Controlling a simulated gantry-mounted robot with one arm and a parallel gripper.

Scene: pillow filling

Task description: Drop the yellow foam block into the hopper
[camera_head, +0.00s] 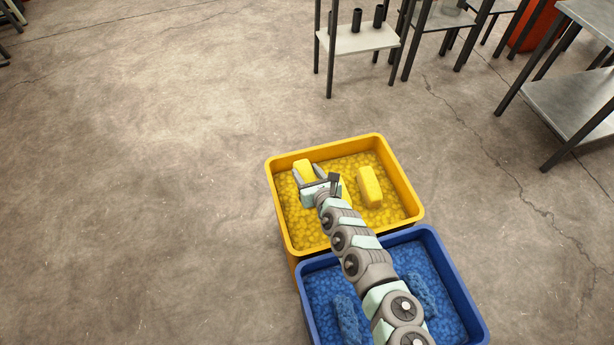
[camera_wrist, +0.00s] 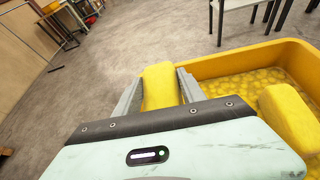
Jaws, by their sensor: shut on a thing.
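My gripper (camera_head: 308,175) is shut on a yellow foam block (camera_head: 303,167) over the left part of the yellow bin. In the wrist view the held block (camera_wrist: 160,86) sits between the two grey fingers, its lower part hidden by the gripper body. A second yellow foam block (camera_head: 370,187) lies in the right part of the yellow bin; it also shows in the wrist view (camera_wrist: 289,118). The yellow bin (camera_head: 324,148) is filled with yellow pieces. I cannot tell which container is the hopper.
A blue bin (camera_head: 462,293) with blue pieces and two blue blocks stands against the yellow bin's near side, under my arm. Metal tables and a shelf (camera_head: 358,39) with dark cylinders stand at the back right. The concrete floor at left is clear.

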